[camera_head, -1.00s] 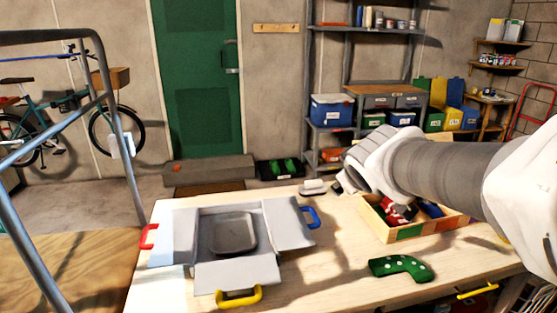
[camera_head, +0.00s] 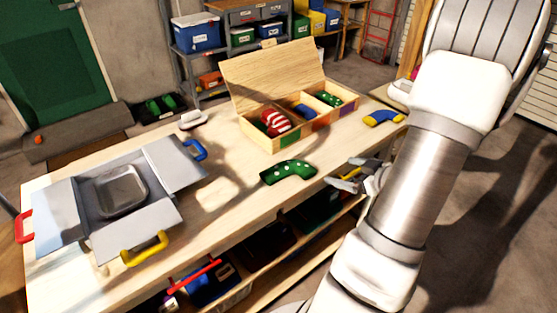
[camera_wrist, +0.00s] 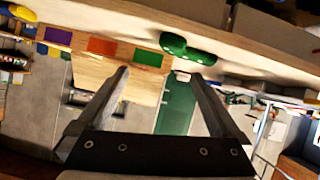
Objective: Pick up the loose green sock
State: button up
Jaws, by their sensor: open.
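The loose green sock (camera_head: 287,172), with white dots, lies bent on the wooden table near its front edge. It also shows in the wrist view (camera_wrist: 184,47), beyond and between my fingertips. My gripper (camera_head: 347,176) is open and empty at the table's front edge, to the right of the sock and apart from it. In the wrist view both fingers (camera_wrist: 160,76) are spread with nothing between them.
An open wooden box (camera_head: 262,143) behind the sock holds a red-and-white sock, a blue one and a green dotted one. A blue-and-yellow sock (camera_head: 383,118) lies right of it. A grey flapped container (camera_head: 75,215) with coloured handles stands left. Bare tabletop surrounds the loose sock.

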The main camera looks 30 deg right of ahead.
jog(key=s+f+m+t+y, duration=0.1)
jog(key=s, duration=0.4)
jog(key=b, duration=0.2)
send_near(309, 170)
jog(key=x, duration=1)
jog(key=shift+s+a, duration=0.1)
jog(key=shift+c, duration=0.3)
jog(key=c, duration=1.3)
jog(key=shift+c, duration=0.2)
